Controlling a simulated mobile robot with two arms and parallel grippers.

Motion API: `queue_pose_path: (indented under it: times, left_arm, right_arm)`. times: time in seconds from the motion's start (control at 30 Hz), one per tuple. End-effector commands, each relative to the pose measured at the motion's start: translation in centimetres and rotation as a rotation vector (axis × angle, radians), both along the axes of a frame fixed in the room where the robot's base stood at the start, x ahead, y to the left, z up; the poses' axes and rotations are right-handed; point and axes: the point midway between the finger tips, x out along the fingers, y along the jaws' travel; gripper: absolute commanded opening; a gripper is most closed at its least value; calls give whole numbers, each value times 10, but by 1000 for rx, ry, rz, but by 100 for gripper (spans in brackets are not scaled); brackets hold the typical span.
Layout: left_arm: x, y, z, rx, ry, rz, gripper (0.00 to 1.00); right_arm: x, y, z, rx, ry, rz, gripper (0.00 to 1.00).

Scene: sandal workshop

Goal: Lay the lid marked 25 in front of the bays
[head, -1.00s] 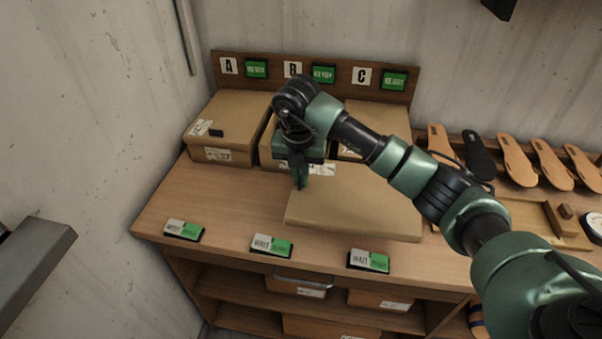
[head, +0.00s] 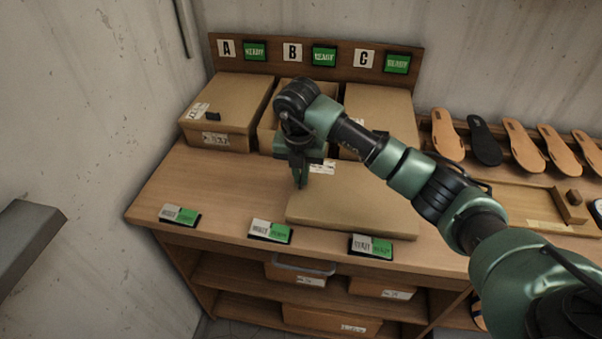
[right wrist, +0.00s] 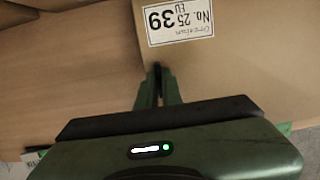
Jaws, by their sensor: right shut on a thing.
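The lid marked 25 (head: 355,205) is a flat brown cardboard lid in front of the boxes, over the bench top. My right gripper (head: 300,184) is shut on the lid's left part, near the label; the fingers (right wrist: 158,88) also show in the wrist view. I cannot tell whether the lid touches the bench. The middle box (head: 267,130), under sign B, looks open and is partly hidden by my arm.
Closed boxes stand under sign A (head: 232,95) and sign C (head: 385,105). Small cards (head: 180,215) line the bench's front edge, the right one (head: 371,246) close to the lid. Bare bench (head: 190,185) lies left. Sandal soles (head: 447,135) stand right.

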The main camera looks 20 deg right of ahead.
Motion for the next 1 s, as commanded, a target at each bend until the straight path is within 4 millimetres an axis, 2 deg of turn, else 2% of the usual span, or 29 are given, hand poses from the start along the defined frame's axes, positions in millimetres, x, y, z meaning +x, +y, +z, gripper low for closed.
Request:
queue_pose_path:
  times: [0.97, 1.0]
  left_arm:
    - [-3, 2, -9, 3, 4, -1, 36]
    - [-3, 2, -9, 3, 4, -1, 36]
  right_arm:
    - [0, 0, -12, 0, 0, -1, 0]
    - [0, 0, -11, 0, 0, -1, 18]
